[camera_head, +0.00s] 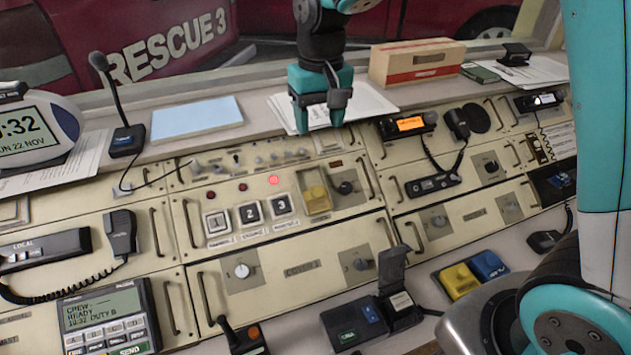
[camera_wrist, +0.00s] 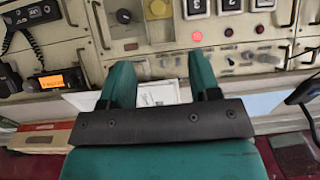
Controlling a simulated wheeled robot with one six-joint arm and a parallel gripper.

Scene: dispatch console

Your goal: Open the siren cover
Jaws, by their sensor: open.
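A yellow see-through cover (camera_head: 316,199) sits on the upright console panel, right of the white and black number buttons 1, 2 and 3. It lies down over its switch and looks closed; no siren label is readable. It also shows, cut by the top edge, in the wrist view (camera_wrist: 158,8). My teal gripper (camera_head: 319,118) is open and empty, above and behind the cover, near the panel's top ledge. In the wrist view its two fingers (camera_wrist: 159,68) point toward the panel, apart from the cover.
A black box with a raised black lid (camera_head: 392,270) stands on the desk below. A black knob (camera_head: 346,187) is right of the yellow cover. A gooseneck microphone (camera_head: 126,140) stands left on the ledge. A cardboard box (camera_head: 416,62) sits behind, right of my gripper.

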